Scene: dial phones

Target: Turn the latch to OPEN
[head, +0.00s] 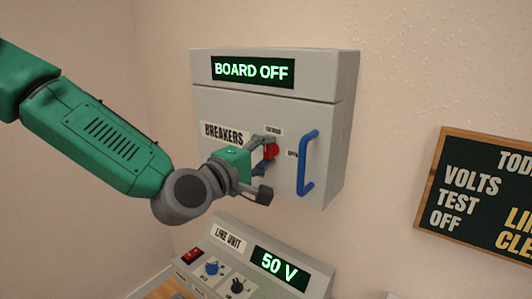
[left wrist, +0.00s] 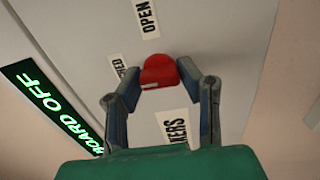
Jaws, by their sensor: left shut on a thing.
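The red latch (head: 271,150) is on the front of the grey breaker box (head: 225,103), left of a blue handle (head: 304,165). A small label (head: 273,132) is above the latch, and an OPEN label (head: 292,154) is to its right. My left gripper (head: 267,156) is shut on the latch. In the left wrist view its two fingers (left wrist: 160,77) are on either side of the red latch (left wrist: 159,71). The OPEN label (left wrist: 148,18) and a partly hidden label ending in HED (left wrist: 118,66) are nearby. I cannot tell exactly which label the latch points to.
The box's display (head: 253,71) reads BOARD OFF. Below stands a line unit (head: 228,256) with a 50 V display (head: 279,268), a red switch and knobs. A chalkboard (head: 478,190) hangs on the wall at the right. Bare wall separates it from the box.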

